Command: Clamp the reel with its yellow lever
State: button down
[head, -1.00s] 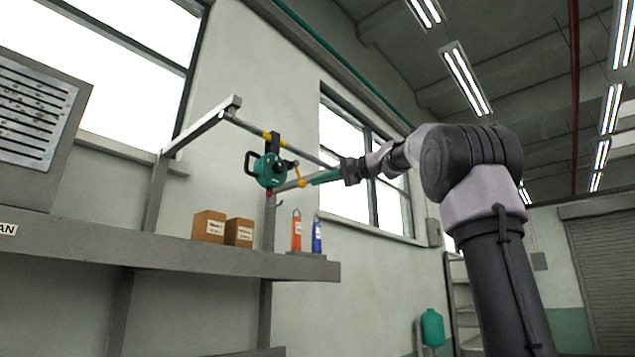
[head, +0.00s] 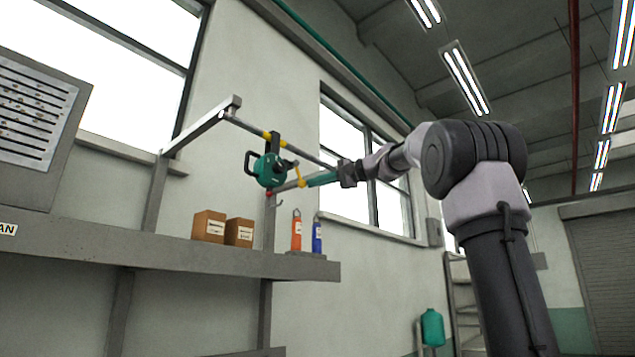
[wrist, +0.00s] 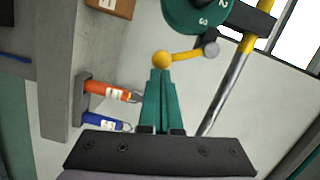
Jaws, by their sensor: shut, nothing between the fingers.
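The teal reel (head: 269,170) hangs from the overhead rail, with a black handle on its left side. In the wrist view its numbered edge (wrist: 197,14) shows at the top. The yellow lever (head: 300,176) hangs to the right of the reel; in the wrist view the lever (wrist: 180,56) runs from a grey pivot at the right to a round yellow knob at the left. My gripper (head: 310,183) has teal fingers, shut and empty. In the wrist view the shut fingertips (wrist: 161,72) are right at the yellow knob; I cannot tell whether they touch it.
The grey rail (head: 312,155) with yellow bands runs beside the lever. Below is a shelf (head: 160,248) with two cardboard boxes (head: 222,228), an orange tube (head: 296,231) and a blue tube (head: 317,238). Open air surrounds the fingers below the rail.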

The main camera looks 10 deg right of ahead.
jog(key=shift+s+a+f+m, duration=0.1)
jog(key=shift+a+f+m, duration=0.1)
jog(key=shift+m, duration=0.2)
jog(key=shift+s+a+f+m+t+y, duration=0.2)
jog(key=shift+s+a+f+m, duration=0.15)
jog(key=shift+m, duration=0.4)
jog(key=shift+s+a+f+m+t+y, duration=0.1)
jog(key=shift+s+a+f+m+t, duration=0.2)
jog(key=shift+m, duration=0.45)
jog(key=shift+s+a, duration=0.15)
jog(key=shift+a, duration=0.25)
jog(key=shift+f, duration=0.1)
